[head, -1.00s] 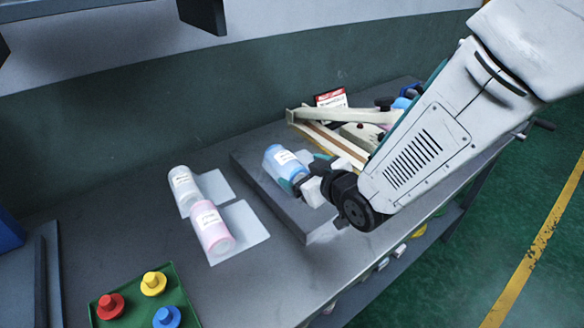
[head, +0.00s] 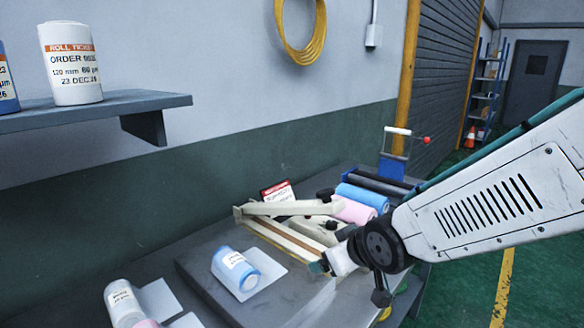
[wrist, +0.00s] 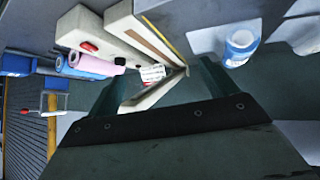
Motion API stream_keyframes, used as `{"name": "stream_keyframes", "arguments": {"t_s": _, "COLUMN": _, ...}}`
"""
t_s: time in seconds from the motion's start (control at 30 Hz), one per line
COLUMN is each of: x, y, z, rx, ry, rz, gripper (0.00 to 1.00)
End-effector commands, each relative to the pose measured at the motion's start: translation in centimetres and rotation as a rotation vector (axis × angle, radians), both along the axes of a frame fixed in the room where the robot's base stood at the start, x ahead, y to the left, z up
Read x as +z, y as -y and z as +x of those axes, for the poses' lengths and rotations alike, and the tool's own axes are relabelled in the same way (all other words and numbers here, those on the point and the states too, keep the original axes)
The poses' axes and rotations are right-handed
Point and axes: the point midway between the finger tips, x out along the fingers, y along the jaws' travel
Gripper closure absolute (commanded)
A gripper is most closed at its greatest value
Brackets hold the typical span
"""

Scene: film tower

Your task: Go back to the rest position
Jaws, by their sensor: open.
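My gripper (head: 322,266) is over the right part of the workbench, to the right of a blue-and-white labelled roll (head: 236,270) and apart from it. In the wrist view my gripper (wrist: 158,85) shows two dark teal fingers spread apart with nothing between them. The blue roll also shows at the upper right of the wrist view (wrist: 240,46). It lies on a white sheet (head: 272,272) on a raised grey slab (head: 200,262).
A cream frame with a wooden strip (head: 285,238) lies behind my gripper, with pink (head: 352,211) and blue (head: 362,197) rolls beyond. A red-topped sign (head: 278,192) stands there. A wall shelf (head: 90,112) is at upper left. Open green floor (head: 470,210) lies to the right.

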Motion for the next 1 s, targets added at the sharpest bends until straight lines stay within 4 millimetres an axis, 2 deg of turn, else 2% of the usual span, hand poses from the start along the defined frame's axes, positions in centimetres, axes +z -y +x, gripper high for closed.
{"name": "stream_keyframes", "arguments": {"t_s": 0.03, "x": 1.3, "y": 2.8, "z": -1.1, "rx": -0.065, "ry": -0.048, "rz": -0.014, "gripper": 0.14}}
{"name": "stream_keyframes", "arguments": {"t_s": 0.17, "x": 3.0, "y": 8.7, "z": -5.5, "rx": -0.217, "ry": -0.214, "rz": -0.048, "gripper": 0.14}}
{"name": "stream_keyframes", "arguments": {"t_s": 0.2, "x": 3.6, "y": 10.3, "z": -7.2, "rx": -0.261, "ry": -0.266, "rz": -0.055, "gripper": 0.14}}
{"name": "stream_keyframes", "arguments": {"t_s": 0.3, "x": 4.8, "y": 13.6, "z": -11.9, "rx": -0.366, "ry": -0.396, "rz": -0.061, "gripper": 0.14}}
{"name": "stream_keyframes", "arguments": {"t_s": 0.4, "x": 5.9, "y": 15.7, "z": -16.5, "rx": -0.451, "ry": -0.515, "rz": -0.06, "gripper": 0.14}}
{"name": "stream_keyframes", "arguments": {"t_s": 0.5, "x": 6.6, "y": 16.9, "z": -20.4, "rx": -0.511, "ry": -0.61, "rz": -0.055, "gripper": 0.14}}
{"name": "stream_keyframes", "arguments": {"t_s": 0.63, "x": 7.1, "y": 17.5, "z": -23.4, "rx": -0.553, "ry": -0.685, "rz": -0.05, "gripper": 0.14}}
{"name": "stream_keyframes", "arguments": {"t_s": 0.77, "x": 7.2, "y": 17.6, "z": -24.3, "rx": -0.565, "ry": -0.711, "rz": -0.05, "gripper": 0.14}}
{"name": "stream_keyframes", "arguments": {"t_s": 1.0, "x": 7.2, "y": 17.6, "z": -24.3, "rx": -0.564, "ry": -0.712, "rz": -0.05, "gripper": 0.14}}
